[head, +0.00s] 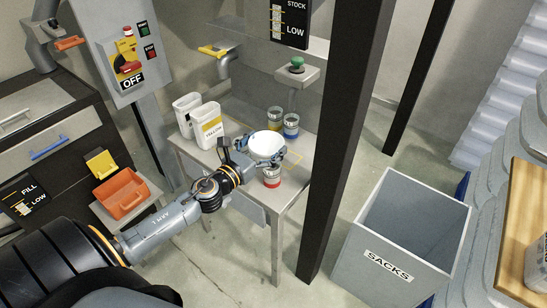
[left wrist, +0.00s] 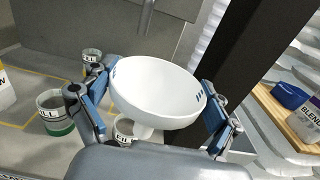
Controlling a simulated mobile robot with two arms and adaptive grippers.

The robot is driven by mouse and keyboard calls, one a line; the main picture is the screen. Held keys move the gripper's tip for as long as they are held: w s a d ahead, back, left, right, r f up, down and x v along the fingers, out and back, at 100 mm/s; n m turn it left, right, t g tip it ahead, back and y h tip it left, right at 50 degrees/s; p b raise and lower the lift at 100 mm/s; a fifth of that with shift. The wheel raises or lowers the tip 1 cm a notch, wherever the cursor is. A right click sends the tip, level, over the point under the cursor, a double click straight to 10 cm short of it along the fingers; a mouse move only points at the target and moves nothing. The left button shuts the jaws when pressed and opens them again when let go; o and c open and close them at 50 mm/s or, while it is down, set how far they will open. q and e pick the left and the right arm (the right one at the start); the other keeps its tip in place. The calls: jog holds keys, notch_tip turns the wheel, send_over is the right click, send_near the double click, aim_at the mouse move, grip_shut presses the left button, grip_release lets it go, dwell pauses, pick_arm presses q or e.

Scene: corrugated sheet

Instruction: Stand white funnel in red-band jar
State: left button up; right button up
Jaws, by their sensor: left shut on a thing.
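The white funnel (head: 266,144) is a wide bowl with a short stem, held upright by my left gripper (head: 262,152). In the left wrist view the funnel (left wrist: 157,92) sits between the two blue-padded fingers of my left gripper (left wrist: 155,108). The red-band jar (head: 272,178) stands on the small table (head: 296,186), just below the funnel in the head view, its upper part partly covered. In the left wrist view a jar rim (left wrist: 124,128) shows beside the funnel's stem; its band is hidden. I cannot tell whether the stem is inside the jar. My right gripper is out of view.
A green-band jar (left wrist: 57,114) is at left in the wrist view. White containers (head: 207,126) stand at the table's left. A dark post (head: 343,130) rises right of the table, beside the sacks bin (head: 365,262).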

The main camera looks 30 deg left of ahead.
pick_arm(q)
jog(key=w+a+f+b, duration=0.1)
jog(key=w+f+b, duration=0.2)
jog(key=f, duration=0.6)
jog(key=shift+w+a, duration=0.25)
jog(key=shift+w, duration=0.75)
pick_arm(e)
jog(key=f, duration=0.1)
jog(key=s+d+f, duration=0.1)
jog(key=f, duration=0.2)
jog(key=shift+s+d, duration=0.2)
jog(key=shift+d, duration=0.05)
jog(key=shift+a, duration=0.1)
pick_arm(q)
jog(key=shift+f+b, duration=0.45)
jog(key=shift+b, duration=0.25)
jog(key=o, duration=0.8)
jog(key=shift+r, duration=0.1)
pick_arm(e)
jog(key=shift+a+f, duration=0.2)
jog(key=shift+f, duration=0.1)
